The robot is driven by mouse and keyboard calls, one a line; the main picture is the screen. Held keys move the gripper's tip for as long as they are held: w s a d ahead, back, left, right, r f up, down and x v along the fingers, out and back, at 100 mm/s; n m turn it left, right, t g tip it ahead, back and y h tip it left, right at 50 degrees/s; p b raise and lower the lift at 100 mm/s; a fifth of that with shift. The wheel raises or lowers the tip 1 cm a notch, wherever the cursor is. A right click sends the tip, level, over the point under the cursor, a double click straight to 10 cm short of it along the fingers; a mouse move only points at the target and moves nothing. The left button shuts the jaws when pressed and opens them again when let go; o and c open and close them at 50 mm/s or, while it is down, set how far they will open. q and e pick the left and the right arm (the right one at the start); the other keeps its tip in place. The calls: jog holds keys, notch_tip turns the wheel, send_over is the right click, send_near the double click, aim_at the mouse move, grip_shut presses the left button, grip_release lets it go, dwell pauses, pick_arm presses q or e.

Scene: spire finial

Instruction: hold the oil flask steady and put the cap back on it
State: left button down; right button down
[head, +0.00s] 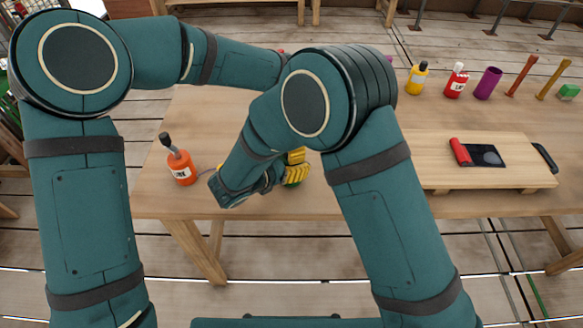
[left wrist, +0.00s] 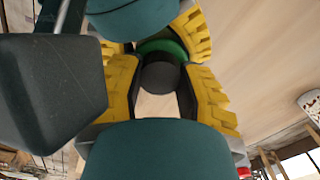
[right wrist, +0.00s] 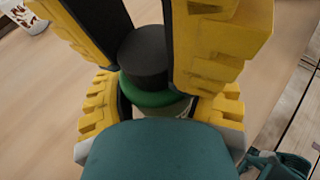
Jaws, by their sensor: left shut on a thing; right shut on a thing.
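The flask shows mostly as a green ring (right wrist: 152,97) with a strip of its body below in the right wrist view. Its black cap (right wrist: 145,56) stands directly above the ring; whether it is seated or threaded I cannot tell. My left gripper (head: 296,160), yellow-fingered, is partly hidden behind an arm in the head view. In the left wrist view its fingers are closed around the black cap (left wrist: 160,73), with the green ring (left wrist: 166,47) beyond. My right gripper (right wrist: 160,103) is closed around the flask, below the left fingers. Most of the flask is hidden.
An orange bottle (head: 180,163) with a dark top stands at the table's left. A yellow bottle (head: 417,78), a red bottle (head: 456,82) and a purple cup (head: 488,83) stand at the back right. A wooden board (head: 440,175) lies at right. My arms crowd the middle.

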pick_arm(q)
jog(key=m, duration=0.3)
jog(key=c, duration=0.6)
grip_release()
jog(key=shift+c, duration=0.2)
jog(key=shift+r, duration=0.1)
jog(key=shift+r, duration=2.15)
jog(key=shift+o, duration=0.2)
